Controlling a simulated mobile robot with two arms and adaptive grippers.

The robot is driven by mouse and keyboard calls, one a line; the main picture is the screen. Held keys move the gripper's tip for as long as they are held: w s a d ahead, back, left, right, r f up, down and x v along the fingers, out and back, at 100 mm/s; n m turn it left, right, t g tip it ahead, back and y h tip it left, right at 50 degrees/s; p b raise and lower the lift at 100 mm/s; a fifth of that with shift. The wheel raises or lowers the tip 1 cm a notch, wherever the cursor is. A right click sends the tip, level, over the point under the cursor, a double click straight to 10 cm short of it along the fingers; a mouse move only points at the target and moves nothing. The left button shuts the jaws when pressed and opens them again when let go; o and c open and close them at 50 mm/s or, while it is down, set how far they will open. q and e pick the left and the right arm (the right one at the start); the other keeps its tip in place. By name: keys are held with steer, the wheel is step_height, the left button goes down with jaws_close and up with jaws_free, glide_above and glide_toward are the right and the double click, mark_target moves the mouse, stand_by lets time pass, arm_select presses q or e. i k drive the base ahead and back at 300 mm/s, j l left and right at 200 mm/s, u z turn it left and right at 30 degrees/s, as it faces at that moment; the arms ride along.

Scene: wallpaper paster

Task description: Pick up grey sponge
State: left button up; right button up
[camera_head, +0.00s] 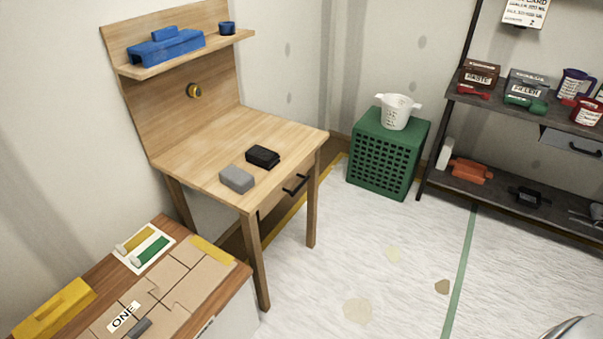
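A grey sponge (237,179) lies flat on the wooden desk (205,144), near its front edge. A black block (263,157), similar in size, lies just behind and to the right of it, apart from it. Nothing is touching the sponge from above. Neither of my grippers shows in the head view.
A brown workbench with a yellow toolbox (53,309) and a puzzle-like board (165,285) stands front left. A green crate (388,153) with a white bucket (397,111) stands back right. A dark shelf (520,200) is at right.

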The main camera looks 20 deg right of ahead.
mark_target(236, 178)
steer(key=z, duration=0.25)
steer(key=u, duration=1.6)
steer(key=z, duration=1.55)
steer(key=l+u, duration=0.1)
steer(key=u, duration=0.3)
steer(key=i+l+u, duration=0.1)
steer(key=u, duration=0.3)
steer(key=l+u, duration=0.2)
steer(key=u, duration=0.2)
steer(key=l+u, duration=0.15)
steer(key=u, duration=0.25)
steer(key=l+u, duration=0.15)
steer(key=l, duration=0.3)
steer(key=k+l+u, duration=0.15)
steer(key=l, duration=0.3)
steer(key=l+u, duration=0.15)
steer(key=l, duration=0.3)
steer(key=k+l+u, duration=0.2)
steer(key=l, duration=0.2)
steer(key=k+l+u, duration=0.15)
steer(key=l, duration=0.25)
steer(key=k+l+u, duration=0.15)
steer(key=l, duration=0.25)
